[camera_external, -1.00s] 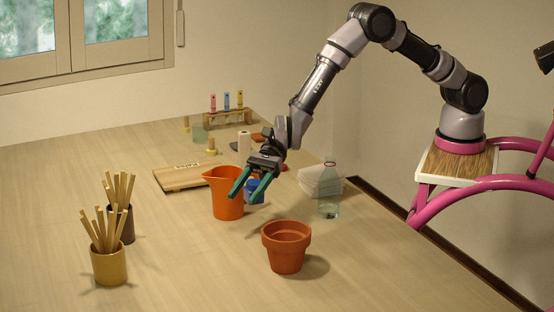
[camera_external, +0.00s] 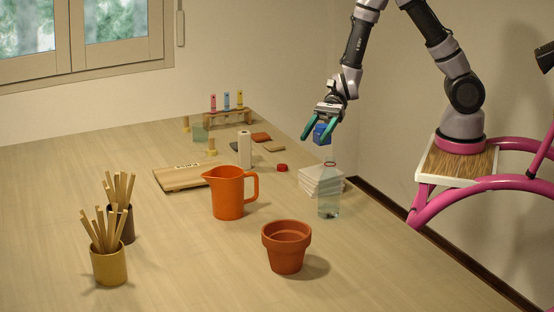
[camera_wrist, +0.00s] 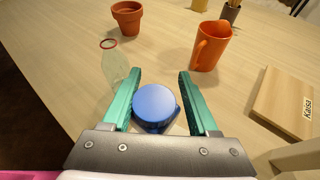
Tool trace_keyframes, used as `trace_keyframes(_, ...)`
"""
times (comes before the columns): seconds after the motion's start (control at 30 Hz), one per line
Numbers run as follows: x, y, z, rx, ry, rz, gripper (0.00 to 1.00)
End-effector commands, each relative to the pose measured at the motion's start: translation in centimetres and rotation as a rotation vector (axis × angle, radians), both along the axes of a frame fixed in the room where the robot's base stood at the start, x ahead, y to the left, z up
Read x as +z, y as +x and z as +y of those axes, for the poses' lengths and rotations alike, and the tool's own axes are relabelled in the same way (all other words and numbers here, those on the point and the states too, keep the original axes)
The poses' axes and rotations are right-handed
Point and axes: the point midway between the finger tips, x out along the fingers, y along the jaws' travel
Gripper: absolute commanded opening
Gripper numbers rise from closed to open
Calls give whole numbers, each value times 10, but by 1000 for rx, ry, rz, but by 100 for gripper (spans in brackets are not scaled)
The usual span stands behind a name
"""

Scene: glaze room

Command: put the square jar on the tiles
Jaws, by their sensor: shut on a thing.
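The square jar (camera_external: 321,132) is blue, with a round blue lid in the wrist view (camera_wrist: 154,102). My gripper (camera_external: 317,139) is shut on it and holds it in the air. The tiles (camera_external: 311,184) are a white stack on the table's right side, below the jar in the outside view. A clear bottle partly hides them there. In the wrist view the jar sits between the teal fingers and hides most of what is under it.
The clear bottle (camera_external: 328,205) stands at the tiles' near side. An orange jug (camera_external: 228,195) and a terracotta pot (camera_external: 286,247) stand nearer.

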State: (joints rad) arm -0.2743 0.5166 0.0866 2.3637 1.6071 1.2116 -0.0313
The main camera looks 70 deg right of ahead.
Motion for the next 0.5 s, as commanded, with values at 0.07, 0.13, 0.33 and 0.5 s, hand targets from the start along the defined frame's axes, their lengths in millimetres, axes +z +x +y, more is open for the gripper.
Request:
trace_keyframes(0.07,-18,0,0,-1,-2,6,0)
trace_keyframes(0.13,-29,0,0,-1,0,5,0)
trace_keyframes(0.33,-48,0,0,-1,-2,3,0)
trace_keyframes(0.5,-73,0,0,0,-1,4,0)
